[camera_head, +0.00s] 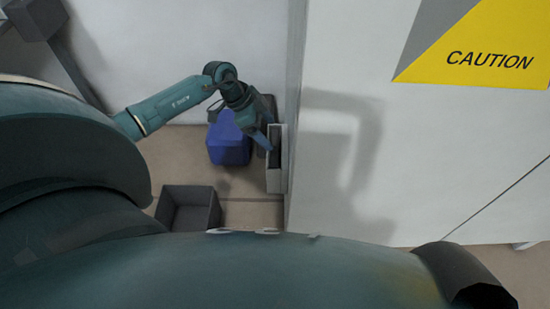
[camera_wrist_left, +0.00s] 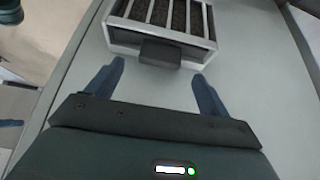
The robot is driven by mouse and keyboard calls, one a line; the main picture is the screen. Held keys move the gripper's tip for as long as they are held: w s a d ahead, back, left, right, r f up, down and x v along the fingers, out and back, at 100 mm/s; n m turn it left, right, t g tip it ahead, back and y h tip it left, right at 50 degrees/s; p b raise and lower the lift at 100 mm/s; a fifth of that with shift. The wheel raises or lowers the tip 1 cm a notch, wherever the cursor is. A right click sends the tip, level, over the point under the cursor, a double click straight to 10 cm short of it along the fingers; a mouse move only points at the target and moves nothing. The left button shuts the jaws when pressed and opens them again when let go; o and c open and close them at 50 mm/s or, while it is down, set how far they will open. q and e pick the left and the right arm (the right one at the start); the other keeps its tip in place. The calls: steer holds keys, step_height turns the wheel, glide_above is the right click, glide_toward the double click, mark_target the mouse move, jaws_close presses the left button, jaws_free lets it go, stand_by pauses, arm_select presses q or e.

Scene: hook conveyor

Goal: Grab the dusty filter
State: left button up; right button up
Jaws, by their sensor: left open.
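The dusty filter (camera_wrist_left: 168,38) shows at the top of the left wrist view. It has a pale slatted frame, dark brown material between the slats and a dark handle block (camera_wrist_left: 160,53) on its near side. My left gripper (camera_wrist_left: 160,84) is open, with one blue finger on each side below the handle and nothing between them. In the head view the left gripper (camera_head: 267,140) is by a pale frame with a dark inside (camera_head: 275,181) on the side of the white cabinet; part of it is hidden by the gripper. My right gripper does not show.
The white cabinet (camera_head: 345,60) with a yellow caution sign (camera_head: 490,55) fills the right side. A blue container (camera_head: 228,143) stands on the floor behind my left forearm. An open dark grey bin (camera_head: 188,206) stands nearer, with bare floor around it.

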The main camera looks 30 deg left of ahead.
mark_target(275, 134)
arm_select(q)
steer(key=x, duration=0.3)
steer(key=shift+a, duration=0.1)
steer(key=c, duration=1.4)
